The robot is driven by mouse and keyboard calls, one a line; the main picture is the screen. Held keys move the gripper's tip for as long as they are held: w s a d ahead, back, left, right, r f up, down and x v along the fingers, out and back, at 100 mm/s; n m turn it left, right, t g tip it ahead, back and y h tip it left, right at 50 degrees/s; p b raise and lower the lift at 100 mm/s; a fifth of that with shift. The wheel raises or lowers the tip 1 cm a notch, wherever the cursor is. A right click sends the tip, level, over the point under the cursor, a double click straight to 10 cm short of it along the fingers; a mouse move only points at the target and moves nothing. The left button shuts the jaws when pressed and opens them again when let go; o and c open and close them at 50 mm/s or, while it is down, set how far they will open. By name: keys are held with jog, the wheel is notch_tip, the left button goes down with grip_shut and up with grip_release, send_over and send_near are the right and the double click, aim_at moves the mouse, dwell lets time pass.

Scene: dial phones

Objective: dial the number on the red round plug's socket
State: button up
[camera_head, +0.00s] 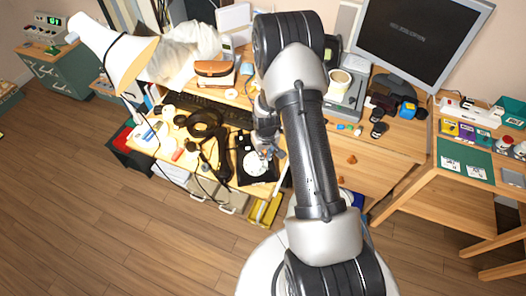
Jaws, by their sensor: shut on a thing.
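A black phone (245,172) with a round white dial (256,163) lies near the front edge of the wooden desk. My gripper (268,153) is low over the dial's right side, partly hidden by my arm. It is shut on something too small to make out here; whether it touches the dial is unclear. A black curved thing (217,155), perhaps the handset, lies left of the phone. I cannot pick out a red round plug or read any socket number. Small white cards (450,163) lie on a green mat on the right table, their print unreadable.
A desk lamp (115,55) leans in at the left. A monitor (424,38) stands at the back right. A dark keyboard (205,106), a brown pouch (214,70) and a mug (340,82) crowd the desk. Cables hang at the front left. The wooden floor (80,220) is clear.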

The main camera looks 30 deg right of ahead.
jog(key=shift+s, duration=0.1)
jog(key=shift+s+a+f, duration=0.1)
jog(key=shift+s+f, duration=0.15)
jog(key=shift+s, duration=0.2)
dwell(0.4)
jog(key=shift+s+a+f+b, duration=0.25)
jog(key=shift+s+b, duration=0.2)
jog(key=shift+s+a+r+p, duration=0.1)
jog(key=shift+s+r+p, duration=0.05)
jog(key=shift+r+p, duration=0.3)
jog(key=shift+s+r+p, duration=0.15)
jog(key=shift+r+p, duration=0.05)
jog(key=shift+r, duration=0.3)
jog(key=shift+w+a+r, duration=0.3)
jog(key=shift+w+r, duration=0.05)
jog(key=shift+w, duration=0.5)
jog(key=shift+w+a+r, duration=0.3)
jog(key=shift+w+r, duration=0.05)
jog(key=shift+w, duration=0.5)
jog(key=shift+w+a+r, duration=0.3)
jog(key=shift+w+r, duration=0.05)
jog(key=shift+w, duration=0.5)
jog(key=shift+f, duration=0.1)
